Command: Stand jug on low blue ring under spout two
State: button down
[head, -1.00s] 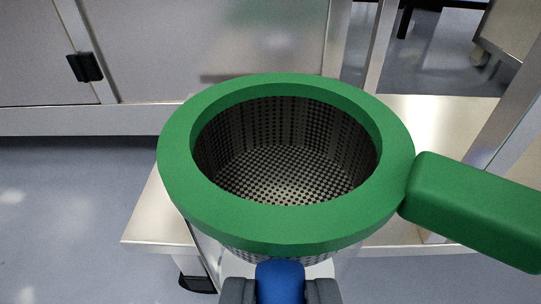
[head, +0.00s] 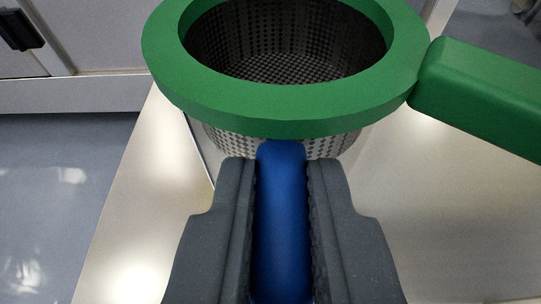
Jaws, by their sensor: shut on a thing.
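My gripper (head: 281,175) is shut on an upright blue handle (head: 281,215), with one dark grey finger on each side. A strainer basket with a green rim (head: 270,128) and a perforated metal bowl (head: 290,65) is just beyond the handle. Its thick green side handle (head: 480,90) sticks out to the right. The handle's top meets or nearly meets the rim's near edge in the picture. A faint clear wall shows under the rim; I cannot tell for sure that it is the jug's body. The low blue ring and the spouts are not in view.
A pale metal bench surface (head: 140,225) lies under the basket and extends to the right. Grey floor (head: 50,190) shows at left. A metal cabinet with a black latch (head: 18,28) stands behind at upper left.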

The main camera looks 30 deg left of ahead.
jog(key=shift+w+a+f, duration=0.25)
jog(key=shift+w+a, duration=0.05)
jog(key=shift+w, duration=0.1)
notch_tip(320, 180, down, 3)
jog(key=shift+s+f+b, duration=0.1)
jog(key=shift+f+b, duration=0.05)
jog(key=shift+b, duration=0.9)
jog(key=c, duration=1.4)
grip_release()
jog(key=shift+d, duration=0.1)
jog(key=p+v, duration=0.4)
jog(key=v, duration=0.8)
